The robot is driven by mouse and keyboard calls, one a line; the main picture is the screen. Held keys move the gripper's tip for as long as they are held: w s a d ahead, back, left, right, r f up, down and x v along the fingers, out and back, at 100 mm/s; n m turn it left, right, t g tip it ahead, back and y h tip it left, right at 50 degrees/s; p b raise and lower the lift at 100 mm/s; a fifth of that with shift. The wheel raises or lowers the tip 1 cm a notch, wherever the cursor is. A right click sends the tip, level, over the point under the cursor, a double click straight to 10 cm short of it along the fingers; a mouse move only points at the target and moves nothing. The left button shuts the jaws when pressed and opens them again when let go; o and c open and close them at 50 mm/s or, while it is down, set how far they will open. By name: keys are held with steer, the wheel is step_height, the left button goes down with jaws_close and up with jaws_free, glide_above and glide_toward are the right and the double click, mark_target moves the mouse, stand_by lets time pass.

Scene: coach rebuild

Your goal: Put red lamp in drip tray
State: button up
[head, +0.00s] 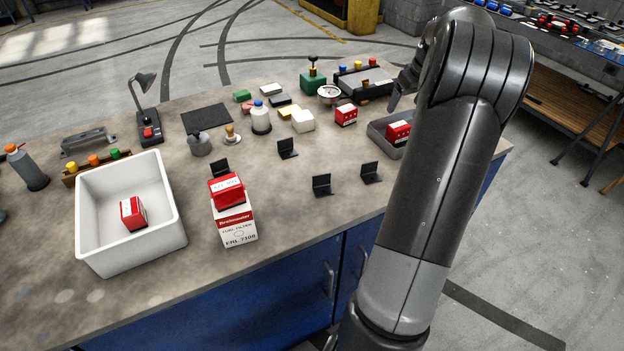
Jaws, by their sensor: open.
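No object is clearly marked as the red lamp; several similar red box-shaped pieces show. One red piece (398,132) is in a shallow grey tray (384,145), which looks like the drip tray, at the right side of the bench. Another red piece (346,115) stands on the bench just left of that tray. A third (132,213) lies in the white bin (88,222), and another (227,191) rests on a printed carton (234,226). My gripper (393,104) is open above the grey tray, apart from the red piece; my arm hides part of it.
A desk lamp (145,92) with a red button stands at the back left. Small black stands (322,186) occupy the middle. A round gauge (328,94) and a dark box with knobs (363,82) are behind the tray. The front middle is mostly clear.

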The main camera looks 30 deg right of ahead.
steer(key=s+a+r, duration=0.2)
steer(key=a+r, duration=0.1)
steer(key=a, duration=0.7)
steer(key=s+a+r+h, duration=0.1)
steer(key=a+r, duration=0.2)
steer(key=a, duration=0.6)
steer(key=s+a+r, duration=0.2)
steer(key=a+r, duration=0.2)
steer(key=a, duration=0.6)
steer(key=s+a+f+t, duration=0.1)
steer(key=s+a+f, duration=0.1)
steer(key=s+a, duration=0.6)
steer(key=s+a+f+t+y, duration=0.1)
steer(key=s+a+f, duration=0.1)
steer(key=s+a, duration=0.7)
steer(key=shift+s+f, duration=0.4)
steer(key=shift+s, duration=0.35)
